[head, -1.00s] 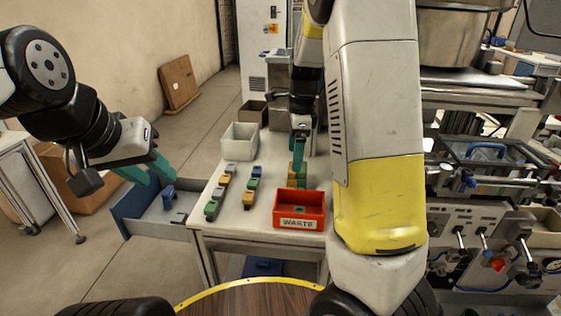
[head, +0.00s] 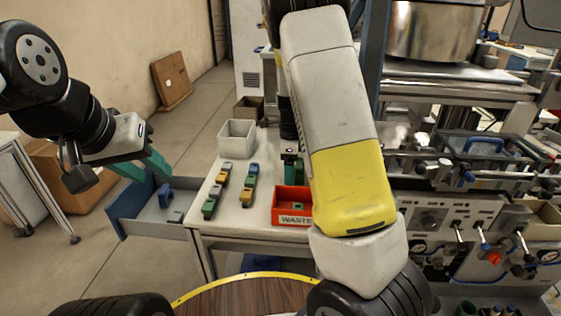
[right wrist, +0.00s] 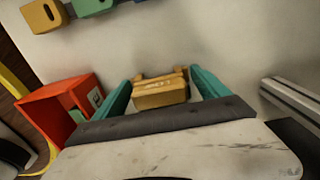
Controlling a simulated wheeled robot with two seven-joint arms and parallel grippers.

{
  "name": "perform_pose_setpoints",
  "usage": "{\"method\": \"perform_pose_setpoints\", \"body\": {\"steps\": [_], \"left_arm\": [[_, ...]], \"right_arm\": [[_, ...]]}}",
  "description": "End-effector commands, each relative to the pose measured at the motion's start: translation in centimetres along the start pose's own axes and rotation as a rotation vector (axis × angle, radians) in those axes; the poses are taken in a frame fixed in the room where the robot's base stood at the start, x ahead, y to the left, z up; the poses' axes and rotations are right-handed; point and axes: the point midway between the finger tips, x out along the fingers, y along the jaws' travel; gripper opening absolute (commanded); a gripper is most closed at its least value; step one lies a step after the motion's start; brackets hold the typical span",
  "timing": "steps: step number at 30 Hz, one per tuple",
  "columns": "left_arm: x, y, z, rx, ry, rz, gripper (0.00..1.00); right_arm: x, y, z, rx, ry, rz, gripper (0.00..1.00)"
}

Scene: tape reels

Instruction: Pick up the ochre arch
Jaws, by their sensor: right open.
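The ochre arch (right wrist: 160,92) lies on the white tabletop in the right wrist view, between the two teal fingers of my right gripper (right wrist: 161,76). The fingers are open, with a gap visible on the arch's right side; whether the left finger touches it I cannot tell. In the head view my right arm hides this arch and most of the right gripper. My left gripper (head: 145,168) hangs over the open blue drawer, its teal fingers apart and nothing seen between them.
A red WASTE bin (head: 292,217) holding a green piece stands beside the right gripper. Two rows of coloured blocks (head: 248,183) lie left of it. A white bin (head: 237,140) stands behind them. The blue drawer (head: 130,212) holds a blue piece (head: 165,195).

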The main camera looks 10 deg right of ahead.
Motion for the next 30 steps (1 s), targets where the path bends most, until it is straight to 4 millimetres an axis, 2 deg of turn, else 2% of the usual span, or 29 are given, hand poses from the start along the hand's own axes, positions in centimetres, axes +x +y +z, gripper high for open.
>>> {"method": "perform_pose_setpoints", "body": {"steps": [3,4,12,20,23,30], "left_arm": [[0.0,0.0,0.0,0.000,0.000,0.000,0.36],[0.0,0.0,0.0,0.000,0.000,0.000,0.36],[0.0,0.0,0.0,0.000,0.000,0.000,0.36],[0.0,0.0,0.0,0.000,0.000,0.000,0.36],[0.0,0.0,0.0,0.000,0.000,0.000,0.36],[0.0,0.0,0.0,0.000,0.000,0.000,0.36]], "right_arm": [[0.0,0.0,0.0,0.000,0.000,0.000,0.85],[0.0,0.0,0.0,0.000,0.000,0.000,0.81],[-0.1,0.0,0.0,0.000,0.000,0.000,0.29],[-0.7,0.0,0.1,0.000,-0.002,-0.001,0.29],[-2.2,-0.1,0.1,-0.001,-0.002,-0.004,0.29],[-7.1,-0.1,0.1,-0.001,-0.003,-0.004,0.29]]}}
